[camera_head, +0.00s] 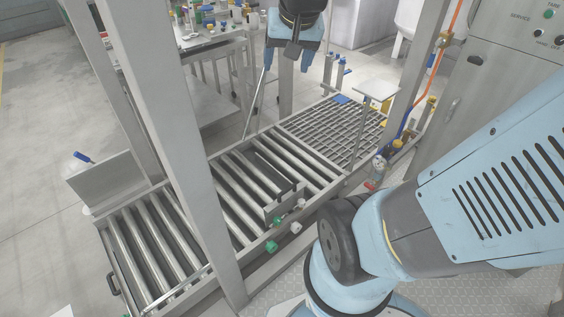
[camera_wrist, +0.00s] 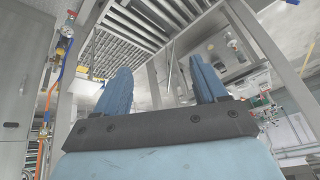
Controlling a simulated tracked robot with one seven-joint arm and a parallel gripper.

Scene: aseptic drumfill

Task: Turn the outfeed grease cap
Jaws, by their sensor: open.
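Small green and white round caps sit along the near side rail of the roller conveyor (camera_head: 225,200) in the head view. One green cap (camera_head: 271,246) and one white cap (camera_head: 296,228) are the clearest. I cannot tell which is the outfeed grease cap. My gripper (camera_head: 289,62) is high at the top of the head view, beyond the conveyor and far from these caps. Its two blue fingers are apart with nothing between them. In the wrist view my gripper (camera_wrist: 162,88) also shows its spread fingers; no cap can be made out there.
Grey frame posts (camera_head: 178,130) rise in front of and beside the conveyor. A grating (camera_head: 335,128) lies at its far end. A grey cabinet (camera_head: 485,95) with an orange hose stands at right. A cluttered table (camera_head: 205,38) stands behind; open floor lies left.

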